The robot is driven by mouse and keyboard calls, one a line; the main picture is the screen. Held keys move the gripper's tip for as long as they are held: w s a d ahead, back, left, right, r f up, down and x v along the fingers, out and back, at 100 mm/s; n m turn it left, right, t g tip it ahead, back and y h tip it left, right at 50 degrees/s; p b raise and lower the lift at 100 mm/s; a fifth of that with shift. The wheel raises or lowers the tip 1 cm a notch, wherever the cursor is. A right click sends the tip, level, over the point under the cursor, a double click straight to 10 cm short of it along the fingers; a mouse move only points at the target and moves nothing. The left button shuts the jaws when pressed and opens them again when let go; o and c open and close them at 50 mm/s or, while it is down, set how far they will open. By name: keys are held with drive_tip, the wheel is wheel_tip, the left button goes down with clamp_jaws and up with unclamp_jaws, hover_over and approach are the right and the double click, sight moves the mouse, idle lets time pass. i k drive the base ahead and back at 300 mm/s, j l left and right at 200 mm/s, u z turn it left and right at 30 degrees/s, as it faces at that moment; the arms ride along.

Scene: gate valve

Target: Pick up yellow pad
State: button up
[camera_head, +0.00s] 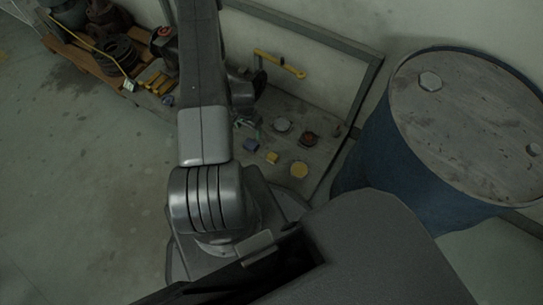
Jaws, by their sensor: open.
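Two small yellow pieces lie on the grey board at the lower right of my arm: a flat, roundish yellow pad (299,170) and a smaller, squarish yellow block (272,157) to its left. I cannot tell for sure which one is the yellow pad. My gripper (245,88) appears as a dark shape beside my upper arm link, partly hidden by it. It is open, above and left of the yellow pieces in the picture and apart from them. Its fingertips are hard to make out.
Near the yellow pieces lie a purple block (251,145), a pale disc (281,125) and a dark red knob (308,138). A yellow handle (279,63) is at the back. A blue drum (410,165) stands right. A pallet (85,58) holds dark parts. The left floor is clear.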

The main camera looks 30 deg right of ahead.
sight(272, 157)
drive_tip(key=i+j+z, duration=0.15)
drive_tip(key=j+z, duration=0.3)
drive_tip(key=i+j+z, duration=0.1)
drive_tip(key=j+z, duration=0.15)
drive_tip(key=z, duration=0.25)
